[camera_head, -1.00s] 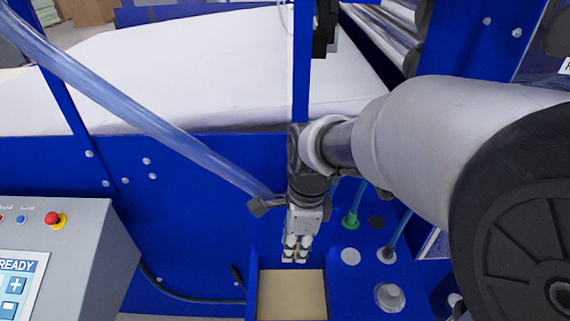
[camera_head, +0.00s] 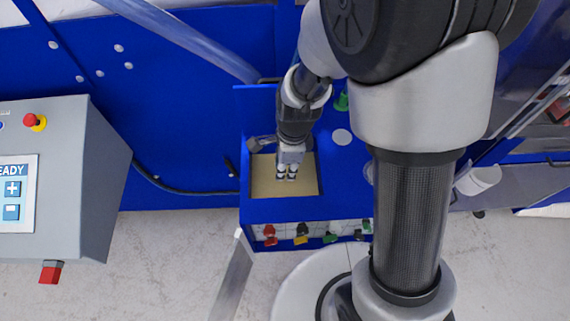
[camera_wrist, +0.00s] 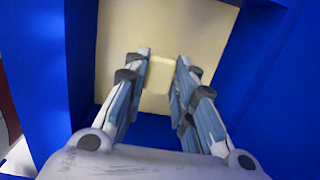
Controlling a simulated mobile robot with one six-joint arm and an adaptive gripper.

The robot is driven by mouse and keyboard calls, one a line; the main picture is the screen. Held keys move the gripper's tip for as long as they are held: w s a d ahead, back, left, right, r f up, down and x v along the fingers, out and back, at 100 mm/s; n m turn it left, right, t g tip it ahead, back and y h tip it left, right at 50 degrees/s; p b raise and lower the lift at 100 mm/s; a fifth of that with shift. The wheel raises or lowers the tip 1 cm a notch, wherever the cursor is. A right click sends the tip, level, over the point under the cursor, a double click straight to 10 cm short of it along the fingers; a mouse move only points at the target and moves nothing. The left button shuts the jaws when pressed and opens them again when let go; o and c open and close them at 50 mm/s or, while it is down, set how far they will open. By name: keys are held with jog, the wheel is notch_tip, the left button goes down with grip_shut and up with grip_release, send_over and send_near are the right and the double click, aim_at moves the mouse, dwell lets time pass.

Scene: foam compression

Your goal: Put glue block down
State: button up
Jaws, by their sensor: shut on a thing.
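A small pale-yellow glue block (camera_wrist: 159,74) is between the two fingers of my gripper in the wrist view. My gripper (camera_wrist: 163,60) is shut on it, and the block's near side shows between the fingertips. In the head view my gripper (camera_head: 286,177) points down over a blue open box (camera_head: 310,211) with a cream-coloured bottom or fill (camera_head: 262,189). The block is hard to make out there, hidden by the fingers or blending with the cream. I cannot tell whether the block touches the cream surface.
A grey control panel (camera_head: 75,170) with a screen and a red button stands at the left. Red, yellow and green valve handles (camera_head: 300,233) sit on the box's front. A blue hose (camera_head: 190,38) runs behind. Open floor lies in front.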

jog(key=shift+f, duration=0.15)
jog(key=shift+f+b, duration=0.35)
jog(key=shift+f, duration=0.25)
jog(key=o, duration=0.9)
jog(key=shift+o, duration=0.2)
notch_tip(320, 180, up, 13)
jog(key=d+p, duration=0.1)
jog(key=p, duration=0.1)
jog(key=shift+s+p, duration=0.15)
jog(key=shift+p, duration=0.25)
jog(key=shift+d+r, duration=0.1)
jog(key=shift+d, duration=0.05)
